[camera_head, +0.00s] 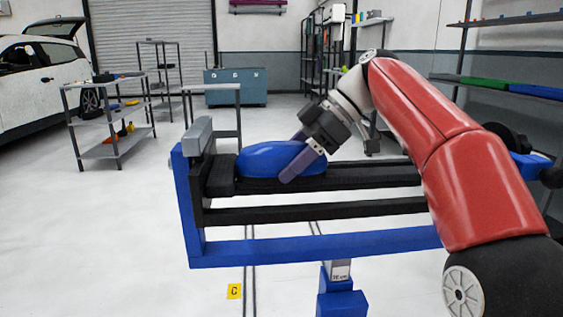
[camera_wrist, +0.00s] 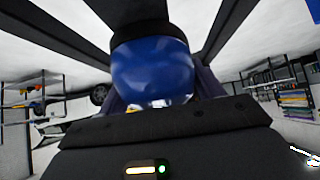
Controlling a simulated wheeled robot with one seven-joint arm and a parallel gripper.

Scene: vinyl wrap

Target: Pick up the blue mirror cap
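The blue mirror cap (camera_head: 262,160) is a smooth, rounded shell lying on the black bars at the left end of the blue-framed stand. My gripper (camera_head: 296,157) reaches it from the upper right, with one purple finger across its near side and the other at its far side. In the wrist view the cap (camera_wrist: 150,72) fills the middle, between the fingers (camera_wrist: 160,92), whose lower parts are hidden by the gripper body. I cannot tell whether the fingers press on the cap. No gap shows under the cap in the head view.
The stand's blue frame (camera_head: 315,248) and grey end block (camera_head: 198,135) border the cap. A wheeled shelf (camera_head: 115,150) and a white car (camera_head: 40,75) are at the left. A teal cabinet (camera_head: 235,87) stands at the back. Open floor lies between.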

